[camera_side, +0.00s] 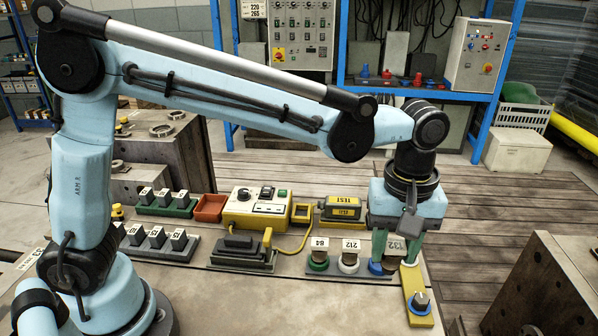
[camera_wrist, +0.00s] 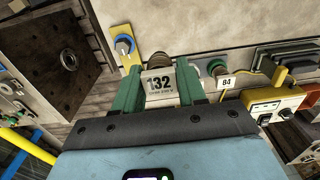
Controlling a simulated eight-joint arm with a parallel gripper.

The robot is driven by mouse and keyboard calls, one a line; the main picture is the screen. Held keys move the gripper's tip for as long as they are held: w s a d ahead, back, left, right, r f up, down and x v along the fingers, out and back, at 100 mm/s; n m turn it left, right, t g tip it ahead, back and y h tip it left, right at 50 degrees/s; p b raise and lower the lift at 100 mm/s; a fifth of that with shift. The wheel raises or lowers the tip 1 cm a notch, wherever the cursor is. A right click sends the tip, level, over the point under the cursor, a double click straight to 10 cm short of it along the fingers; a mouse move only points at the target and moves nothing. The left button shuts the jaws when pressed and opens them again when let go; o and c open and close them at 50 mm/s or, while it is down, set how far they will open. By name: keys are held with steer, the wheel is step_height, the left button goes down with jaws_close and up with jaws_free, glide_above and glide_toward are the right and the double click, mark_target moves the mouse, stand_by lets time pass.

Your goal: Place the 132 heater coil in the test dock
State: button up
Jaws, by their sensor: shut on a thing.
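The 132 heater coil (camera_side: 396,246) has a white label and a brown lower end. My gripper (camera_side: 394,255) is shut on it, with one green finger on each side. In the wrist view my gripper (camera_wrist: 160,92) has the 132 label (camera_wrist: 160,82) between its fingers, and the coil's brown end (camera_wrist: 157,62) shows beyond. The coil is at the right end of the coil row; I cannot tell whether it touches its seat. A blue ring (camera_side: 376,268) shows beside the left finger. The yellow and grey dock marked TEST (camera_side: 343,211) stands behind the row, left of my gripper, apart from the coil.
Coils labelled 84 or 64 (camera_side: 319,255) and 212 (camera_side: 350,256) stand left of my gripper. A cream tester (camera_side: 255,208) with a yellow cable is further left. Bare table lies in front.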

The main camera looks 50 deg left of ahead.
steer(key=w+a+f, duration=0.1)
steer(key=w+a, duration=0.1)
steer(key=a, duration=1.2)
steer(key=w+a+f, duration=0.1)
steer(key=w+a, duration=0.2)
steer(key=a, duration=1.1)
steer(key=shift+d+f, duration=0.1)
steer(key=shift+f, duration=2.5)
